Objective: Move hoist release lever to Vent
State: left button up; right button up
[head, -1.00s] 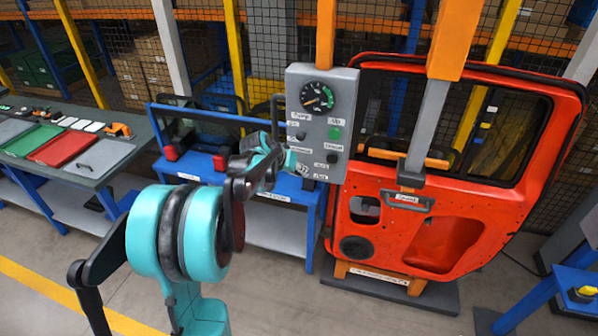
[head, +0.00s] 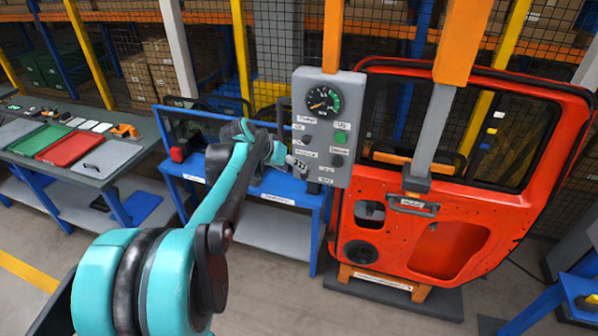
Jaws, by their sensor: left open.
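The grey hoist control panel (head: 348,110) hangs left of the red door. It carries a round gauge (head: 323,101), a dark knob (head: 307,139) on the left, a green button (head: 341,137) and a black knob (head: 337,160) on the right. Small white labels sit by them, too blurred to read surely. My left gripper (head: 297,163) is at the panel's lower left edge, open. It covers that part of the panel, so I cannot make out the release lever there or tell whether the gripper touches it. My right gripper is not in view.
The red door (head: 400,235) stands on its stand at the right, under an orange and grey hoist arm (head: 431,130). A blue rack (head: 325,205) is behind my left arm. A table with green and red trays (head: 72,148) is at far left.

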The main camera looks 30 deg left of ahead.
pick_arm(q)
jog(key=v, duration=0.2)
jog(key=shift+s+r, duration=0.15)
jog(key=shift+r, duration=0.05)
dwell(0.4)
jog(key=s+d+f+m+b, duration=0.1)
jog(key=s+d+f+b, duration=0.35)
jog(key=d, duration=0.25)
jog(key=s+d+f+b, duration=0.3)
jog(key=d+f+b, duration=0.1)
jog(key=d+f, duration=0.25)
jog(key=s+d+f+m+b, duration=0.1)
jog(key=s+d+f+b, duration=0.3)
jog(key=s+f, duration=0.2)
jog(key=s+d+f+y+b, duration=0.1)
jog(key=s+d+f+b, duration=0.3)
jog(key=s+f, duration=0.3)
notch_tip(320, 180, down, 2)
jog(key=shift+d+f+m+g, duration=0.2)
jog(key=shift+d+m+g, duration=0.2)
jog(key=shift+d, duration=0.15)
